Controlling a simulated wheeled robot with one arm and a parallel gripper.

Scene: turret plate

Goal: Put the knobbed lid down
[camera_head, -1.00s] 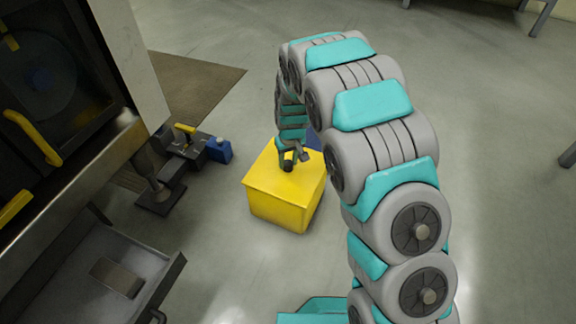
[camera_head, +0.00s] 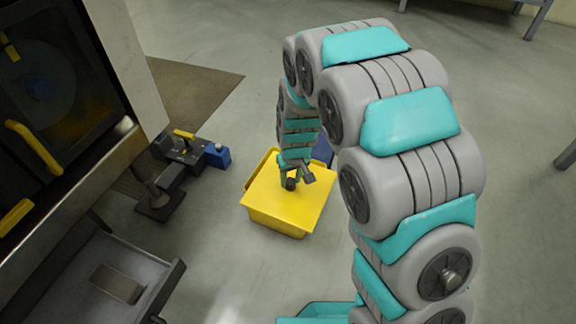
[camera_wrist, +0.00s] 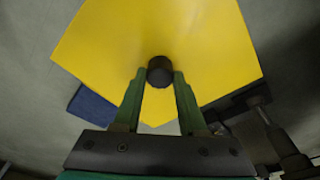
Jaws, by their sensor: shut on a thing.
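The knobbed lid (camera_head: 310,202) is a flat yellow plate with a dark round knob (camera_wrist: 160,70). My gripper (camera_head: 299,180) is shut on the knob, and its green fingers sit on both sides of it in the wrist view. The lid is over a yellow bin (camera_head: 272,223) on the floor. The bin's rim shows past the lid's upper left edge, so the lid is not squarely aligned with it. I cannot tell how large any gap between lid and bin is. The lid hides the bin's inside.
A dark machine with yellow handles (camera_head: 34,145) and an open grey drawer (camera_head: 110,262) stand at the left. A dark device with a blue block (camera_head: 217,155) is beside the bin. A blue thing (camera_head: 322,150) is partly hidden behind my arm. Floor is clear right of my arm.

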